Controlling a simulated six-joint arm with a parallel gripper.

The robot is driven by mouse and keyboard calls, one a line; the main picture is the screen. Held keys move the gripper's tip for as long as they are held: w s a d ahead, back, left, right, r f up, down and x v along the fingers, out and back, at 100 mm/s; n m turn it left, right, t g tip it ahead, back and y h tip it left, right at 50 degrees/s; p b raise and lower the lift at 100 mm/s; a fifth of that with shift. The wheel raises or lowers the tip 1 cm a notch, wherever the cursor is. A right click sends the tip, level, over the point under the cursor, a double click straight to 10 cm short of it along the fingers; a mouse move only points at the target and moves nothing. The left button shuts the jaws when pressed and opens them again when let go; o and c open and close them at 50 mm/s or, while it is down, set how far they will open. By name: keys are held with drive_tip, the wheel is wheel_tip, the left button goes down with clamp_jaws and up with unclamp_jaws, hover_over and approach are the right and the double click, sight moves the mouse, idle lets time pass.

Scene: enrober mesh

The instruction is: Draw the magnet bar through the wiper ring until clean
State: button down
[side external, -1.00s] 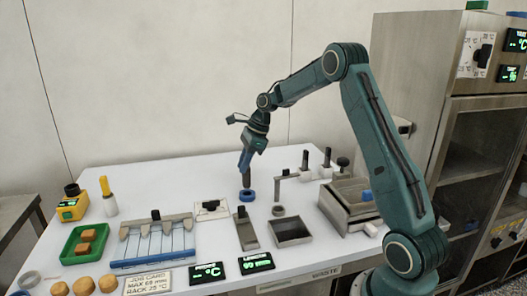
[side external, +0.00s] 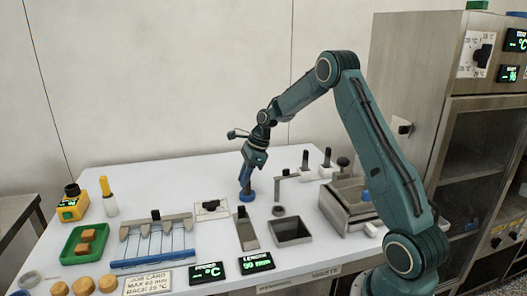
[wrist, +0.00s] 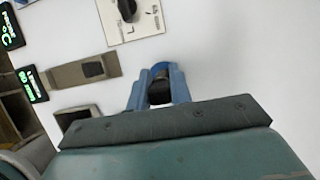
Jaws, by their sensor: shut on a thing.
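My gripper (side external: 246,184) points down over the white table and is shut on a dark bar, likely the magnet bar. In the wrist view the dark end of the bar (wrist: 160,91) shows between the blue fingers of my gripper (wrist: 160,100). A blue ring (side external: 247,197), likely the wiper ring, sits at the table directly below my fingertips. It also shows in the wrist view (wrist: 161,68), just beyond the fingers. Most of the bar is hidden by the fingers and the ring. I cannot tell whether the bar is clean.
An angled post (side external: 283,174) stands close right of the ring. An open dark-floored tray (side external: 291,230) and a small grey ring (side external: 278,211) lie in front.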

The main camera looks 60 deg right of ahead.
sight(244, 192)
drive_tip(key=shift+f, duration=2.35)
drive_tip(key=shift+s, duration=0.1)
drive_tip(key=c, duration=1.3)
unclamp_jaws()
drive_tip(key=shift+o, duration=0.6)
drive_tip(key=shift+a+f, duration=0.1)
drive_tip(key=shift+a, duration=0.05)
drive_tip(key=shift+a+r, duration=0.15)
drive_tip(key=shift+r, duration=0.05)
clamp_jaws()
drive_tip(key=shift+r, duration=0.15)
